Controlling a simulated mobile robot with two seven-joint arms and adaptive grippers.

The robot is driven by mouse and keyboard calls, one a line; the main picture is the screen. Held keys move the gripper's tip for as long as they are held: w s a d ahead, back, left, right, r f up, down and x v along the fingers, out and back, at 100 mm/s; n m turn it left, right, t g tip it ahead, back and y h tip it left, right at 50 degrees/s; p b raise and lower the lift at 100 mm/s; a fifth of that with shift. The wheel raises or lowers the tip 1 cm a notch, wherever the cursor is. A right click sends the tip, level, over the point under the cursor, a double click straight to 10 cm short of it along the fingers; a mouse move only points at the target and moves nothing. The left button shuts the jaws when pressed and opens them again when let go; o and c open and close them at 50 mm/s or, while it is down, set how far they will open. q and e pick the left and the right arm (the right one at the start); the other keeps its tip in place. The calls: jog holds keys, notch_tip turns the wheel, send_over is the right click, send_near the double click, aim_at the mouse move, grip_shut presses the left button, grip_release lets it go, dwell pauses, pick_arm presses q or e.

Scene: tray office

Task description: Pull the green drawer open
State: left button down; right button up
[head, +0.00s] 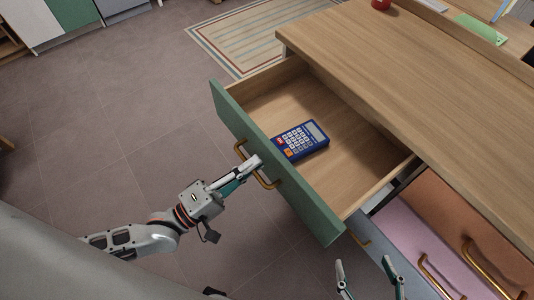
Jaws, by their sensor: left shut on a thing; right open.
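The green drawer (290,190) is pulled well out of the wooden desk, and its wooden inside shows. Its brass handle (268,184) is on the green front. My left gripper (255,163) is at this handle and shut on it; the fingers cover part of the bar. A blue calculator (300,140) lies inside the drawer near the front panel. My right gripper (370,284) is at the bottom edge of the view, open and empty, below the drawer's right end and apart from it.
The wooden desk top (410,70) extends above and to the right. Below it are closed drawer fronts: orange-brown (470,220), pink (425,245) and blue-grey (385,255). A striped rug (250,40) lies behind. The tiled floor (90,130) at left is clear.

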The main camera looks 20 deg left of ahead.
pick_arm(q)
jog(key=shift+v, duration=0.85)
jog(key=shift+r, duration=0.15)
jog(key=c, duration=2.5)
grip_release()
jog(key=v, duration=1.2)
